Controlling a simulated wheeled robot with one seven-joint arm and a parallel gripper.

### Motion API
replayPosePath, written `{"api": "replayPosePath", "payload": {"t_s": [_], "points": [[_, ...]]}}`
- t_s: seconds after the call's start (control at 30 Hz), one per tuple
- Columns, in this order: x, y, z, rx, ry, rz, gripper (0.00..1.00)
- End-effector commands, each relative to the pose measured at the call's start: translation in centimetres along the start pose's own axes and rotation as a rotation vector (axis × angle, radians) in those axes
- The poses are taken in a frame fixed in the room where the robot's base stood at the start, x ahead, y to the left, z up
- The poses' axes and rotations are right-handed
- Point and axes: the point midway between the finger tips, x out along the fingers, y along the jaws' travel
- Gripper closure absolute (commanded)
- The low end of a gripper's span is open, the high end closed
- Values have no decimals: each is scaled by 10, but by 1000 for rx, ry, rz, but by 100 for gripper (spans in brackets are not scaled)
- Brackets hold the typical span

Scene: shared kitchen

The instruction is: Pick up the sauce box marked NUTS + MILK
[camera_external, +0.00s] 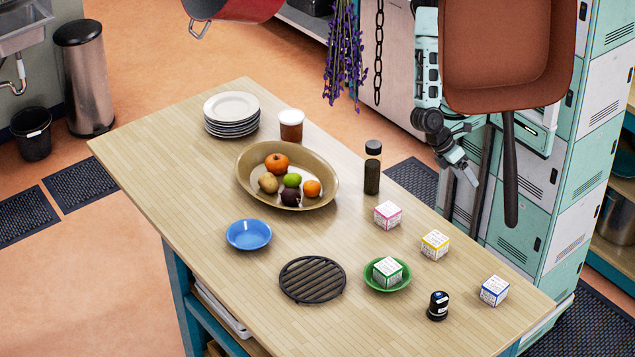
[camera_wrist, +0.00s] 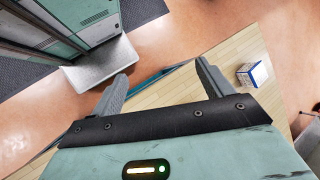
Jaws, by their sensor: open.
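Four small white boxes with coloured edges stand on the wooden table: a pink one (camera_external: 387,215), a yellow one (camera_external: 435,245), a green one (camera_external: 387,271) inside a green bowl (camera_external: 403,287), and a blue one (camera_external: 494,291) near the right corner. Their print is too small to read, so I cannot tell which is marked NUTS + MILK. My gripper (camera_external: 470,178) is in the air beyond the table's right edge, apart from all boxes. In the wrist view my gripper (camera_wrist: 162,72) is open and empty, with a blue-edged box (camera_wrist: 252,74) to its right.
A brown pan (camera_external: 508,55) hangs before my arm.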

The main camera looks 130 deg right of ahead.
Motion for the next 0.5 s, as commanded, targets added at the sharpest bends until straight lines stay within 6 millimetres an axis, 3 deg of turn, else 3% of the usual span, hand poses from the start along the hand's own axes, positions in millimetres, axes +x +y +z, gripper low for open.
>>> {"api": "replayPosePath", "payload": {"t_s": [0.1, 0.3, 0.5], "points": [[13, -20, -44, 327, -110, -201, 21], [12, -44, -116, 778, -268, -491, 21], [7, -48, -156, 993, -350, -634, 21]]}}
